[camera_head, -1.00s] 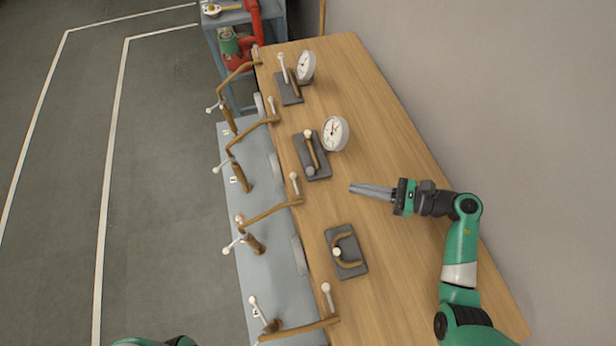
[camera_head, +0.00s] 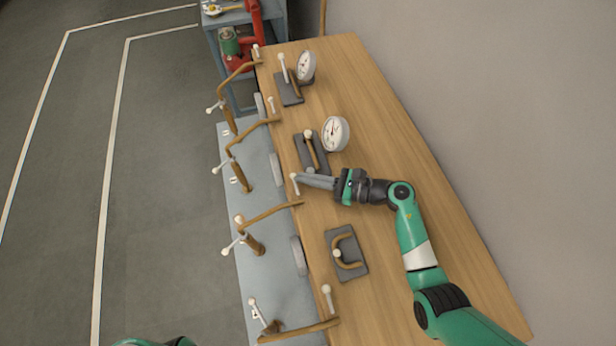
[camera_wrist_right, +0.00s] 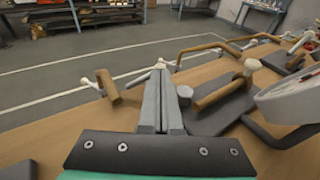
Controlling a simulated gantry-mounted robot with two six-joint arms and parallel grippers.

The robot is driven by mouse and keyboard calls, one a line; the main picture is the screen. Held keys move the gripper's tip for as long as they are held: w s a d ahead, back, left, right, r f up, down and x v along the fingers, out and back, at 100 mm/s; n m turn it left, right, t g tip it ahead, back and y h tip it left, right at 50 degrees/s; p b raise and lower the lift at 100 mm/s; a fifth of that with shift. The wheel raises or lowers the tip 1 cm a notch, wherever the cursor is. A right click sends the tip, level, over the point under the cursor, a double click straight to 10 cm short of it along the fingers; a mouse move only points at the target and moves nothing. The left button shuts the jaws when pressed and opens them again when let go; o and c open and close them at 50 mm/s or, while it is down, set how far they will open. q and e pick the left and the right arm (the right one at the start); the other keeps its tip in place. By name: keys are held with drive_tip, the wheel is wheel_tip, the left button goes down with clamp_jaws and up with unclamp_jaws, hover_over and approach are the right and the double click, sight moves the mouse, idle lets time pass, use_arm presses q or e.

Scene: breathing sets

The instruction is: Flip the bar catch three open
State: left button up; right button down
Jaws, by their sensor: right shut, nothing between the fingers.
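The brown bars with white-knobbed levers line the table's left edge. The third bar from the far end (camera_head: 270,213) has an upright white-knobbed lever (camera_head: 295,184) at its table end. My right gripper (camera_head: 302,181) is shut and empty, with its fingertips at this lever; whether they touch cannot be told. In the right wrist view the shut fingers (camera_wrist_right: 160,85) point forward, with a white knob (camera_wrist_right: 160,63) just beyond their tips. A brown bar end (camera_wrist_right: 108,86) shows left of them. My left gripper is not in view.
Dark bases with brown handles stand on the wooden table (camera_head: 385,130): one near (camera_head: 346,252), one middle (camera_head: 312,165), partly behind my right gripper, and one far (camera_head: 288,88). White dials (camera_head: 335,133) stand beside the middle and far bases. The table's right side is clear.

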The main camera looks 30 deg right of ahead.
drive_tip(key=shift+w+a+f+b, duration=0.1)
drive_tip(key=shift+w+f+b, duration=0.05)
drive_tip(key=shift+b, duration=0.2)
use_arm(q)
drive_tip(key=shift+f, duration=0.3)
use_arm(e)
drive_tip(key=shift+w, duration=0.1)
drive_tip(key=shift+r, duration=0.25)
drive_tip(key=v, duration=0.2)
drive_tip(key=p+v, duration=0.1)
drive_tip(key=v, duration=0.2)
drive_tip(key=shift+w+d, duration=0.2)
drive_tip(key=shift+d, duration=0.1)
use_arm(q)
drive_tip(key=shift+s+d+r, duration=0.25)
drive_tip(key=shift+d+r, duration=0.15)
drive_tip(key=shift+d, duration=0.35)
use_arm(e)
drive_tip(key=v, duration=0.8)
drive_tip(key=shift+d, duration=0.55)
